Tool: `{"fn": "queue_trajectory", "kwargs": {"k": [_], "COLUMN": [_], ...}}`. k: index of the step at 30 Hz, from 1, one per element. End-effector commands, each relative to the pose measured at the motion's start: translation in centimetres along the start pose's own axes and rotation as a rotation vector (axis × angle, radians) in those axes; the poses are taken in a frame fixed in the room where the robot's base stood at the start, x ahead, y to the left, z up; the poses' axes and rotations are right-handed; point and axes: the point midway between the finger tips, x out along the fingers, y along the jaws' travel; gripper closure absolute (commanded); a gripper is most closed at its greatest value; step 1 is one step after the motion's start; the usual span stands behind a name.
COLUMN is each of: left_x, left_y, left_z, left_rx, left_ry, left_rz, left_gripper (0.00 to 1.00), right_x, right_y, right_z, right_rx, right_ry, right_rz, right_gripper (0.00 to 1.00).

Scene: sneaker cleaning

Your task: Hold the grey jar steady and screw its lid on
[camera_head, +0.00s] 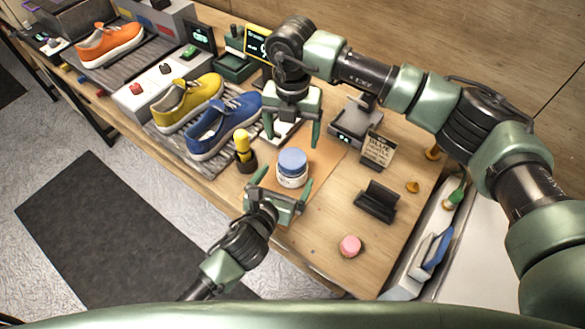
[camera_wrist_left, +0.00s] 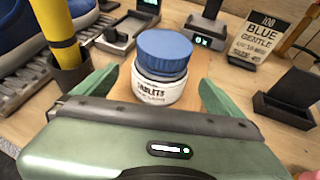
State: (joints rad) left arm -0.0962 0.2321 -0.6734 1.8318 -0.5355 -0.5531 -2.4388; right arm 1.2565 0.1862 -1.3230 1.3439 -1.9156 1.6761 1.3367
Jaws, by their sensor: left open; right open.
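The jar (camera_head: 292,181) stands upright on a tan mat (camera_head: 323,158); its body looks white, with a printed label reading "TABLETS" in the left wrist view (camera_wrist_left: 155,94). A blue lid (camera_head: 292,161) sits on its top; it also shows in the left wrist view (camera_wrist_left: 162,52). How tightly the lid sits cannot be told. My left gripper (camera_head: 279,184) is open, with its green fingers on either side of the jar and gaps to both sides. My right gripper (camera_head: 292,138) is open and empty, pointing down above and behind the jar.
A yellow-handled tool in a dark cup (camera_head: 246,163) stands close left of the jar. Blue (camera_head: 224,125) and yellow (camera_head: 190,101) sneakers are farther left. A sign (camera_head: 378,148), black stand (camera_head: 376,201) and pink round item (camera_head: 350,246) are to the right. The front wood is mostly clear.

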Motion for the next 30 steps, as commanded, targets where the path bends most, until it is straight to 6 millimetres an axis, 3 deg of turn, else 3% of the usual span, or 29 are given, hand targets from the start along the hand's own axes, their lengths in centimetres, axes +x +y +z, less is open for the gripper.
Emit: {"fn": "queue_trajectory", "kwargs": {"k": [9,23,30], "left_x": [4.7,5.8,5.8], "left_y": [0.0,0.0,0.0], "left_z": [0.1,0.0,0.0], "left_rx": [-0.002,0.0,0.0], "left_ry": [-0.001,0.0,0.0], "left_rz": [0.001,-0.001,0.0], "left_gripper": [0.01,0.01,0.68], "right_x": [0.0,0.0,0.0], "right_y": [0.0,0.0,0.0], "right_z": [0.0,0.0,0.0], "right_rx": [0.0,0.0,0.0], "right_ry": [0.0,0.0,0.0], "right_rz": [0.0,0.0,0.0], "right_gripper": [0.18,0.18,0.18]}}
